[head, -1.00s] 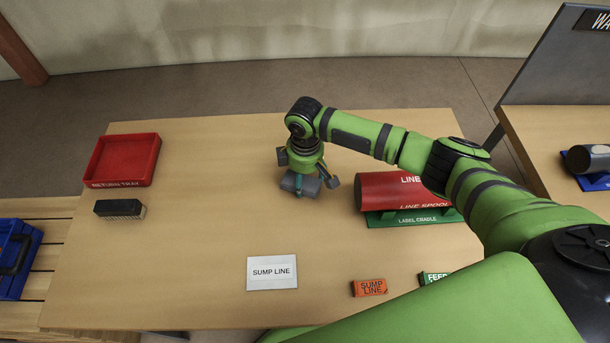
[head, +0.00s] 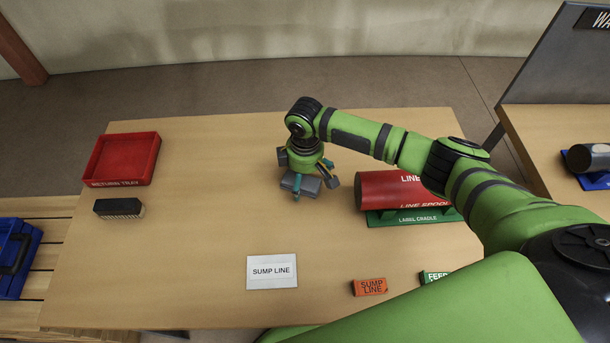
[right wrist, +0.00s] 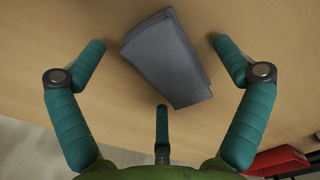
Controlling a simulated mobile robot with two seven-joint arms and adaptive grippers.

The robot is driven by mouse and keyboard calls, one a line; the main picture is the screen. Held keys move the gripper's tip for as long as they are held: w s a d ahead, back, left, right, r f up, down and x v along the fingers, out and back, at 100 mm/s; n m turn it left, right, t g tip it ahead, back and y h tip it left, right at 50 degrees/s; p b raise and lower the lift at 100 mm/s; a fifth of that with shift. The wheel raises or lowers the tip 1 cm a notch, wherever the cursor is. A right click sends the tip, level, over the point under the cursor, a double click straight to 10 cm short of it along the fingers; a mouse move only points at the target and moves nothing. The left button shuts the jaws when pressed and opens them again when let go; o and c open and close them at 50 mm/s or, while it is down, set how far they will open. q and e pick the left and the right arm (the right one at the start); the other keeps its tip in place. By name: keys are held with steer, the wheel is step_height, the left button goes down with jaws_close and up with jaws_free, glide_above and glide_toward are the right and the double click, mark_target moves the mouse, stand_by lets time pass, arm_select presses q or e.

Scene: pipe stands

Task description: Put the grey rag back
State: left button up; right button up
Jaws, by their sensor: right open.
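The grey rag (head: 311,187) is a folded pad lying on the wooden table (head: 215,200), below my right gripper. It also shows in the right wrist view (right wrist: 170,62), tilted in the picture, between the spread fingers. My right gripper (head: 309,172) points down over the rag with its teal fingers open. In the right wrist view the fingers look apart from the rag on all sides. The gripper and arm hide part of the rag in the head view. My left gripper is not in view.
A red return tray (head: 122,183) and a black brush (head: 120,208) are at left. A red line spool (head: 385,190) sits on a green label cradle (head: 410,217) to the right. A "SUMP LINE" card (head: 272,285) and an orange label (head: 370,287) lie in front. The table's middle left is clear.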

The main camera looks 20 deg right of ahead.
mark_target(305, 178)
steer(key=shift+r, duration=3.75)
